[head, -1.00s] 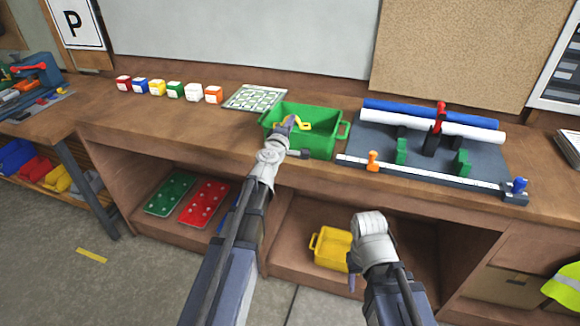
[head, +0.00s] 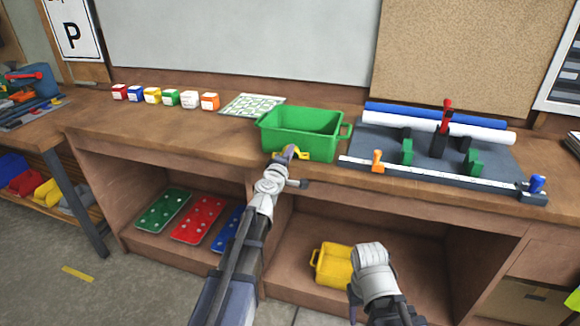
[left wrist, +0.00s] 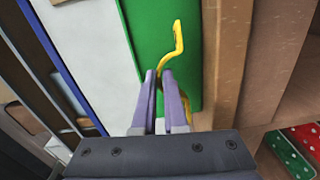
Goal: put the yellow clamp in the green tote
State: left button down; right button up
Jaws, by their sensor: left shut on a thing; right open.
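The green tote (head: 303,148) stands on the bench near its front edge, and its visible inside looks empty. My left gripper (head: 290,152) is shut on the yellow clamp (head: 302,156), in front of the tote's front wall in the head view. In the left wrist view, the purple fingers of my left gripper (left wrist: 163,95) pinch the clamp (left wrist: 178,40). One bent end sticks out past the fingertips, against the green wall of the tote (left wrist: 150,35). My right gripper (head: 352,302) points down, low in front of the bench; it is open and mostly hidden by its wrist.
A grey fixture board (head: 490,180) with rollers, blocks and small clamps lies right of the tote. A patterned card (head: 253,105) and several coloured cubes (head: 171,98) are to the left. A yellow bin (head: 333,264) and coloured plates (head: 198,220) sit on the shelf below.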

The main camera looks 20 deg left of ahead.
pick_arm(q)
jog(key=shift+f+b, duration=1.45)
jog(key=shift+f, duration=0.45)
jog(key=shift+f, duration=0.15)
jog(key=c, duration=1)
grip_release()
jog(key=shift+o, duration=0.2)
jog(key=shift+r, duration=0.25)
jog(key=s, duration=1.2)
jog(key=shift+a+r, duration=0.1)
